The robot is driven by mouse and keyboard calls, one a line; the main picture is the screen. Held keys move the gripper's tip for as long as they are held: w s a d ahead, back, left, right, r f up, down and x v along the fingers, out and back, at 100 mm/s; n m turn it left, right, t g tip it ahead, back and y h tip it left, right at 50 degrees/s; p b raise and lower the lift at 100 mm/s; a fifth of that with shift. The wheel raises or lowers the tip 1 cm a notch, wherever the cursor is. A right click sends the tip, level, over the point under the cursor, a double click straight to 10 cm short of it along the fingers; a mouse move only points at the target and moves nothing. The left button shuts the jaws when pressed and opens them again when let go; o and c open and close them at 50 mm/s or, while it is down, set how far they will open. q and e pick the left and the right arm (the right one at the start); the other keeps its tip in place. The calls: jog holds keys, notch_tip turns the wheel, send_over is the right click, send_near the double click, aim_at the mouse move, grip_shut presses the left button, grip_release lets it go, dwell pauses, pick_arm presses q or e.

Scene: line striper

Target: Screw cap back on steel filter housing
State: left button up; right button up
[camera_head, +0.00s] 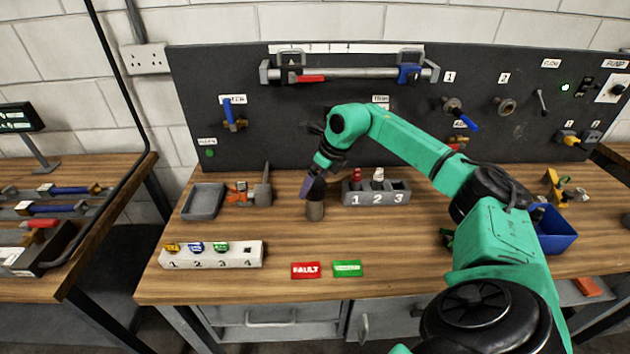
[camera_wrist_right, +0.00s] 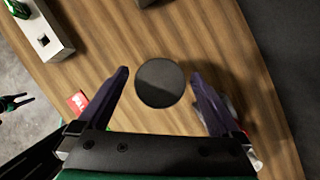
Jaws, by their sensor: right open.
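The steel filter housing (camera_head: 315,210) is a short upright cylinder on the bench, left of the numbered grey block. In the right wrist view, a dark, flat, round top (camera_wrist_right: 160,83) shows at the middle. I cannot tell whether this is the cap or the housing's own top. My right gripper (camera_head: 309,186) is directly above the cylinder, pointing down. Its purple fingers (camera_wrist_right: 163,88) are open, one on each side of the round top, with gaps visible. A dark forked shape at the left edge of the right wrist view may be my left gripper (camera_wrist_right: 12,102); its state is unclear.
The grey block marked 1 2 3 (camera_head: 375,198) stands close right of the cylinder. A grey tray (camera_head: 203,202) and a small upright tool (camera_head: 263,187) are to the left. A white numbered rack (camera_head: 212,255) and FAULT card (camera_head: 306,270) lie in front. A blue bin (camera_head: 555,232) is right.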

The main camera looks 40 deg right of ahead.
grip_shut()
jog(key=shift+r+m+h+p, duration=0.25)
jog(key=shift+m+h+p, duration=0.25)
jog(key=shift+m+p, duration=0.45)
jog(key=shift+m+h, duration=0.3)
jog(key=shift+m, duration=0.55)
jog(key=shift+f+m, duration=0.25)
jog(key=shift+m, duration=0.25)
jog(key=shift+a+r+m+h+p, duration=0.15)
jog(key=shift+m+h+p, duration=0.45)
jog(key=shift+m, duration=0.5)
jog(key=shift+d+f+m+g+h, duration=0.2)
jog(key=shift+m+g+h, duration=0.15)
jog(key=shift+m, duration=0.85)
